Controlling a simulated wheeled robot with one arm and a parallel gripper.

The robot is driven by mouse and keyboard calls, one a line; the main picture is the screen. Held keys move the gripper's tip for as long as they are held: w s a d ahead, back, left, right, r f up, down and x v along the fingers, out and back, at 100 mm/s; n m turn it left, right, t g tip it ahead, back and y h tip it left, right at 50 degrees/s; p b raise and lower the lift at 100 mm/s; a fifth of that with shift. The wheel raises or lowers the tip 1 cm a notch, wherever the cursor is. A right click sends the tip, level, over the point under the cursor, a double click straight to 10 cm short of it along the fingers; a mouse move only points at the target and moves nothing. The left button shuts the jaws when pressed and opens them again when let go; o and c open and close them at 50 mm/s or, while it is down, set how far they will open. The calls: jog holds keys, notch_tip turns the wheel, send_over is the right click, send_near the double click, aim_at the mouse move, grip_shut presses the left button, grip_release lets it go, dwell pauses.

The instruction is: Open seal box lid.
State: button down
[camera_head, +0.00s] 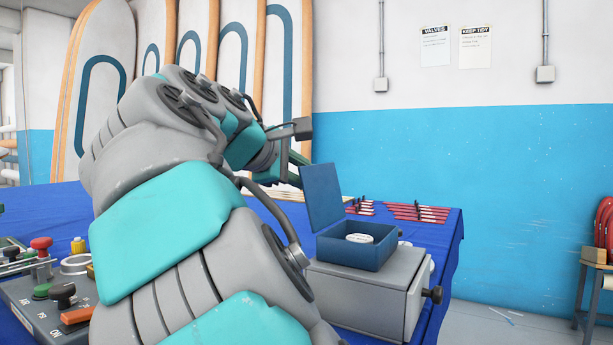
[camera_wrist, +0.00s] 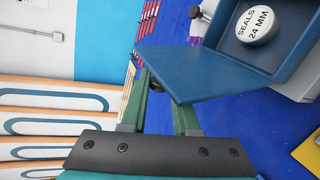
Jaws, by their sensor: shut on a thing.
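The blue seal box (camera_head: 357,256) sits on a grey drawer unit, with its lid (camera_head: 322,195) standing up, hinged open at the left. A round white tin (camera_head: 360,238) lies inside; in the wrist view the tin (camera_wrist: 257,25) reads "SEALS 24 MM". My gripper (camera_head: 297,158) is at the lid's upper left, partly hidden by my arm and the lid. In the wrist view the green fingers of my gripper (camera_wrist: 158,88) reach behind the lid (camera_wrist: 205,75). They are shut on a small dark part at its edge; the contact is mostly hidden.
The grey drawer unit (camera_head: 370,290) has a dark knob on its right. Several red-handled tools (camera_head: 418,212) lie on the blue table cloth behind the box. A control panel (camera_head: 50,300) stands at the left. Boards (camera_head: 100,80) lean against the back wall.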

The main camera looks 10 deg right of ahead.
jog(key=c, duration=0.7)
grip_release()
jog(key=shift+s+a+r, duration=0.2)
jog(key=shift+a, duration=0.05)
jog(key=s+a, duration=0.9)
jog(key=a, duration=0.1)
jog(key=shift+s+r, duration=0.35)
jog(key=shift+s, duration=0.05)
jog(key=shift+s, duration=0.1)
